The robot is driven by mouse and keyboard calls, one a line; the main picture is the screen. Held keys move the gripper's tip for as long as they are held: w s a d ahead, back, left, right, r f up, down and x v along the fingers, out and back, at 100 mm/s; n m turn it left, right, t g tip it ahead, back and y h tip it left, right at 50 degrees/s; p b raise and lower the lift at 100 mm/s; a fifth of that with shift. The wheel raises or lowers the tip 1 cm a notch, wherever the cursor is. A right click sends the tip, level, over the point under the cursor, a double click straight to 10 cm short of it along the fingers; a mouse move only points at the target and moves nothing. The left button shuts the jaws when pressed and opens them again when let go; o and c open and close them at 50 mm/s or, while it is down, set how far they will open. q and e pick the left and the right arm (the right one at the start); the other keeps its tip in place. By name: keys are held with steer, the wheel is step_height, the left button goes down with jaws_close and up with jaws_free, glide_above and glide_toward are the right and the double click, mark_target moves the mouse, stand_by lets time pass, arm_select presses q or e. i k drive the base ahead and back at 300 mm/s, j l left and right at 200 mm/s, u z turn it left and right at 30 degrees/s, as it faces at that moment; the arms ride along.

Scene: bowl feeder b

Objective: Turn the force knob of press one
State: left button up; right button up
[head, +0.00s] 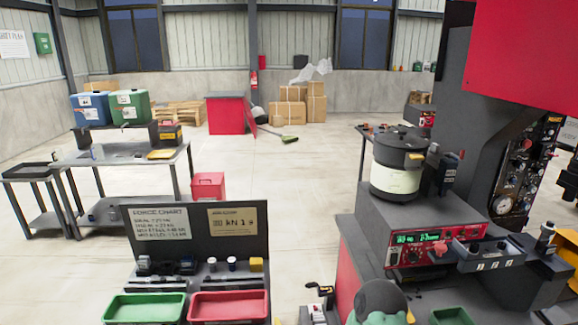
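The red-housed press (520,55) stands at the right, its upper red cover cut by the picture edge. A dark control panel (522,165) on its side carries several small knobs, buttons and a round gauge. A red control box (436,250) with a green lit display and small knobs sits below the bowl feeder (396,170). I cannot tell which knob is the force knob. A force chart (160,223) and a card with "kN" on it (235,221) are on a dark board at the lower left. Neither gripper shows.
A green tray (145,308) and a red tray (228,306) lie below the board. A dark rounded object (380,298) stands at the bottom edge.

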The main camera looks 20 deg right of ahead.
mark_target(539, 171)
steer(key=l, duration=0.55)
steer(key=k+l, duration=0.15)
steer(key=l, duration=0.95)
steer(key=k+l+u, duration=0.1)
steer(key=l, duration=0.45)
steer(key=k+l, duration=0.1)
steer(key=l, duration=0.45)
